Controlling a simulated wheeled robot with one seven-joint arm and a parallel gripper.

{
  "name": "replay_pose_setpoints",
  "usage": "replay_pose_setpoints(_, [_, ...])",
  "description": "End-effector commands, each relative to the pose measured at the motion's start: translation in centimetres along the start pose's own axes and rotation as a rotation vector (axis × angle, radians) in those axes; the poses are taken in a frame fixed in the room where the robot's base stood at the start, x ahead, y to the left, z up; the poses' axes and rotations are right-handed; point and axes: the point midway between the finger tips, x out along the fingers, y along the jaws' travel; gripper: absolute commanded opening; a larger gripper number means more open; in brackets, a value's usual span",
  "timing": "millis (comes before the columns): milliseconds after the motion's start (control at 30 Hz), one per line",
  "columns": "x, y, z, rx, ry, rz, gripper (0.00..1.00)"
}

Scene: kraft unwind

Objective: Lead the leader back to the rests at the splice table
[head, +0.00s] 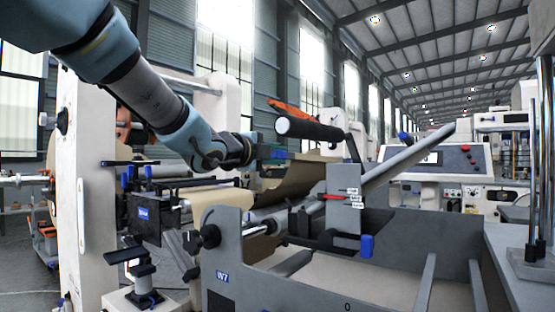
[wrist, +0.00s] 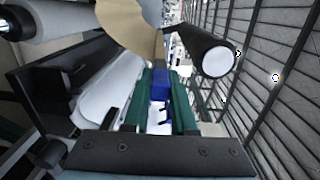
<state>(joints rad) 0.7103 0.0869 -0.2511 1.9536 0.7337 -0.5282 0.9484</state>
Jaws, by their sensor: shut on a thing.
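My gripper (head: 272,152) is at the middle of the head view, just left of a black roller. In the wrist view its green fingers (wrist: 158,105) are closed on a small blue piece (wrist: 160,84). The brown kraft leader (head: 300,177) hangs in a curved sheet beside and below the gripper. In the wrist view the leader (wrist: 130,22) runs up to the fingers, and the blue piece appears to be at its edge. Below is a grey machine frame marked W7 (head: 222,276). I cannot clearly tell which parts are the rests.
The black roller with a white end (head: 312,131) is close to my gripper; it also shows in the wrist view (wrist: 207,52). A grey upright bracket (head: 343,205) and a slanted grey bar (head: 408,160) stand to the right. A control console (head: 435,160) is behind.

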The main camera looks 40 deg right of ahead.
Motion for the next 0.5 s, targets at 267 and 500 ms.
replay_pose_setpoints(267, [-0.03, 0.45, -0.03, 0.000, 0.000, -0.018, 0.00])
replay_pose_setpoints(500, [-0.06, 0.75, -0.04, 0.000, 0.000, -0.031, 0.00])
